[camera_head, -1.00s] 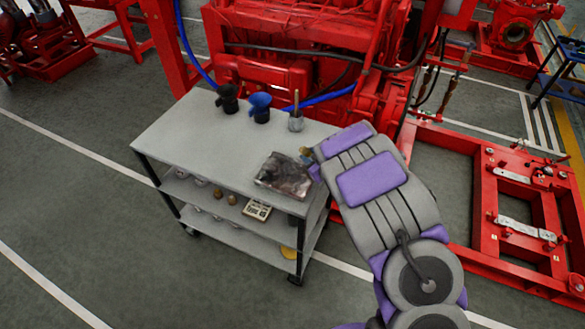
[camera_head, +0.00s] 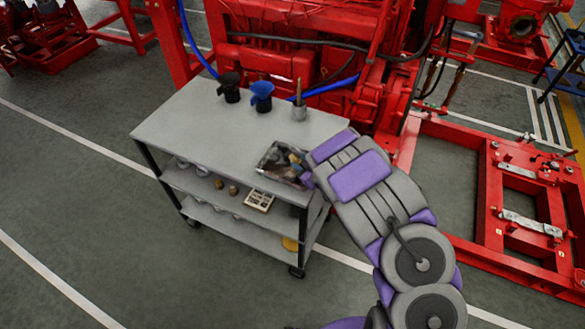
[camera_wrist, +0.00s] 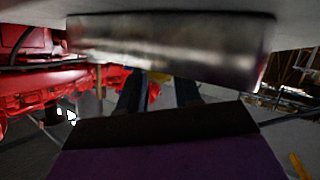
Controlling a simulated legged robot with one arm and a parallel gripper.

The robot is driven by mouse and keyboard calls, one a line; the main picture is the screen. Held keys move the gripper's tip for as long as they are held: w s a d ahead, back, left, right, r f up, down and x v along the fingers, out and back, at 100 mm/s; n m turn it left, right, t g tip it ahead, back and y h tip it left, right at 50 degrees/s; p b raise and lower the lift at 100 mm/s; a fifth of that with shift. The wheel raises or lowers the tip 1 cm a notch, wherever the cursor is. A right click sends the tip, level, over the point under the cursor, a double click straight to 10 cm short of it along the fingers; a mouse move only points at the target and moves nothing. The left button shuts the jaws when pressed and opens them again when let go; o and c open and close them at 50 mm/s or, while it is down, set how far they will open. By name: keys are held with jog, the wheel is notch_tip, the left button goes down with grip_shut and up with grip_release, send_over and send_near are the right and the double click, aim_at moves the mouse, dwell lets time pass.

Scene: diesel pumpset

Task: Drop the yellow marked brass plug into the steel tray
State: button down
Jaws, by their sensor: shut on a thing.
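The steel tray (camera_head: 278,180) sits at the front right of the grey trolley top, and its shiny wall shows large in the wrist view (camera_wrist: 170,45). My gripper (camera_head: 301,172) is at the tray's right side, low over it and partly hidden by my arm. In the wrist view my gripper's two dark fingers (camera_wrist: 158,92) show just beyond the tray wall. The gripper is shut on the brass plug (camera_head: 294,158), a small brownish piece over the tray's right part. A yellow patch (camera_wrist: 160,76) shows between the fingers. Whether the plug touches the tray is unclear.
A black cup-like part (camera_head: 230,88), a blue one (camera_head: 262,96) and a grey holder with an upright rod (camera_head: 299,108) stand along the trolley's back edge. Small brass pieces and a pale box (camera_head: 259,201) are on the shelf below. A red engine stands behind.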

jog(key=shift+a+f, duration=0.1)
jog(key=shift+a, duration=0.3)
jog(key=c, duration=1.1)
grip_release()
jog(key=o, duration=0.4)
jog(key=shift+d, duration=0.3)
jog(key=shift+s+d+r, duration=0.2)
jog(key=shift+s+r, duration=0.05)
jog(key=shift+s, duration=0.15)
jog(key=p+v, duration=0.9)
jog(key=v, duration=0.7)
jog(key=shift+d, duration=0.2)
